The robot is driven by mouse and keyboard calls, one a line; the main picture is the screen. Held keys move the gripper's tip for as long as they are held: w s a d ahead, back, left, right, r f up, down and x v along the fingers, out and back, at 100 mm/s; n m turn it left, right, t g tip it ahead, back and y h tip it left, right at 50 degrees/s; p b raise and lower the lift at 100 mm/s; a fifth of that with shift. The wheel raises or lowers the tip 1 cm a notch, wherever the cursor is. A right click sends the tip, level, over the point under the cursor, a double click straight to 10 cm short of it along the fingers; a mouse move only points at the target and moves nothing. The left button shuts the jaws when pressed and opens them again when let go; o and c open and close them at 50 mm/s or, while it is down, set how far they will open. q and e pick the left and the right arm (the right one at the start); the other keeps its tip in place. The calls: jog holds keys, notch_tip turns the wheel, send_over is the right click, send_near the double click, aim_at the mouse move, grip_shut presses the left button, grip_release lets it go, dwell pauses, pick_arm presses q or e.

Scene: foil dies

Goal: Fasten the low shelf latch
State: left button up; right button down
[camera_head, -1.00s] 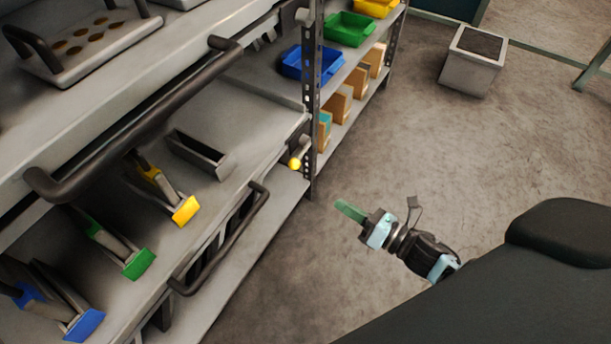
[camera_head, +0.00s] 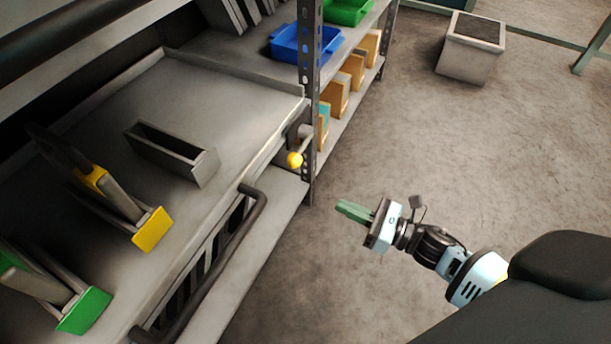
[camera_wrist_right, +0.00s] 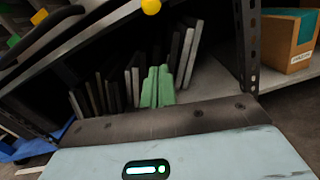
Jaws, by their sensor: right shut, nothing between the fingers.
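The low shelf latch shows as a yellow ball knob (camera_head: 294,160) on a dark fitting beside the perforated shelf post, at the front corner of the low shelf (camera_head: 265,220). Whether it is fastened I cannot tell. The knob also shows at the top edge of the right wrist view (camera_wrist_right: 150,6). My right gripper (camera_head: 352,210) has green fingers, shut and empty, over open floor to the right of and below the knob in the head view. It does not touch the knob. Its fingers show in the right wrist view (camera_wrist_right: 157,87) in front of upright dark plates. My left gripper is out of view.
A dark bar handle (camera_head: 205,270) runs along the front below the grey worktop. Yellow-ended (camera_head: 152,230) and green-ended (camera_head: 85,310) tools and a grey open box (camera_head: 170,152) stand on it. A blue bin (camera_head: 305,42) sits behind the post.

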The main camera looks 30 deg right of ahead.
aim_at(302, 148)
jog(key=w+a+r+b, duration=0.2)
jog(key=w+a+r, duration=0.2)
jog(key=w, duration=0.5)
jog(key=shift+a+r, duration=0.2)
jog(key=shift+a, duration=0.8)
jog(key=shift+r, duration=0.1)
